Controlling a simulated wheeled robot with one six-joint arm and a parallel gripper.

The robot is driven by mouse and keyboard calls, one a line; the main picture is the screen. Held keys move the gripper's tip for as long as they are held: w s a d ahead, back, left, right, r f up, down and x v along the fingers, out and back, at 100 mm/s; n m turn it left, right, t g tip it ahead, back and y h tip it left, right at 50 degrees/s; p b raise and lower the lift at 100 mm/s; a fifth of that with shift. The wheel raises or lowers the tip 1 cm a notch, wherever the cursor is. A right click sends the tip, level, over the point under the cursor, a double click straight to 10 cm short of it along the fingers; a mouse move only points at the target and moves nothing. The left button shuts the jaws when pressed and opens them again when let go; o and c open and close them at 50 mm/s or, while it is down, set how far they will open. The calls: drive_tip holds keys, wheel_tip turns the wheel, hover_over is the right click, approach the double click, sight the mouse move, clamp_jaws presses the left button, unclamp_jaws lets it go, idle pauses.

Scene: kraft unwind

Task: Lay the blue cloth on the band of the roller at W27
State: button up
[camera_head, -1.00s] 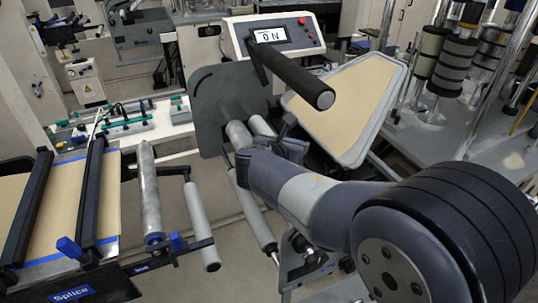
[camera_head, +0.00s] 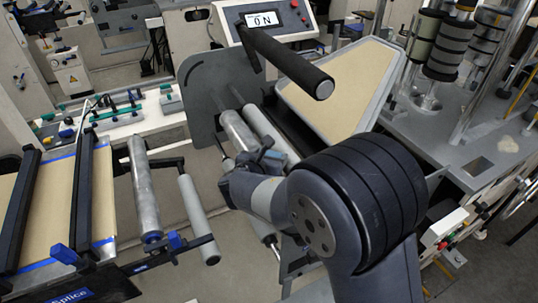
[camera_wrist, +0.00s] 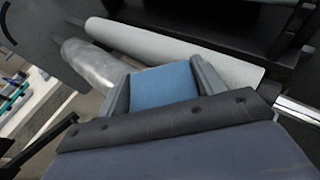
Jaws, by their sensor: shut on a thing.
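My gripper (camera_wrist: 163,88) is shut on the blue cloth (camera_wrist: 163,84), which shows as a flat blue patch between the two grey fingers in the wrist view. Beyond it lie a pale, smooth roller (camera_wrist: 190,52) and a shiny metal roller (camera_wrist: 92,60). In the head view my gripper (camera_head: 270,158) is at the near ends of these two rollers, the metal one (camera_head: 238,130) and the pale one (camera_head: 268,133). I cannot tell whether the cloth touches either roller. No W27 label is readable, and I cannot make out which roller has the band.
A dark grey plate (camera_head: 200,88) stands behind the rollers. A black bar (camera_head: 290,65) juts out above, below a display panel (camera_head: 265,20). A tan tray (camera_head: 345,85) is at right. The splice table (camera_head: 50,205) and another roller (camera_head: 145,185) are at left.

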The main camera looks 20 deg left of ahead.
drive_tip(key=shift+f, duration=0.1)
drive_tip(key=o, duration=1)
drive_tip(key=shift+r, duration=0.2)
drive_tip(key=b+v, duration=0.2)
drive_tip(key=v, duration=1)
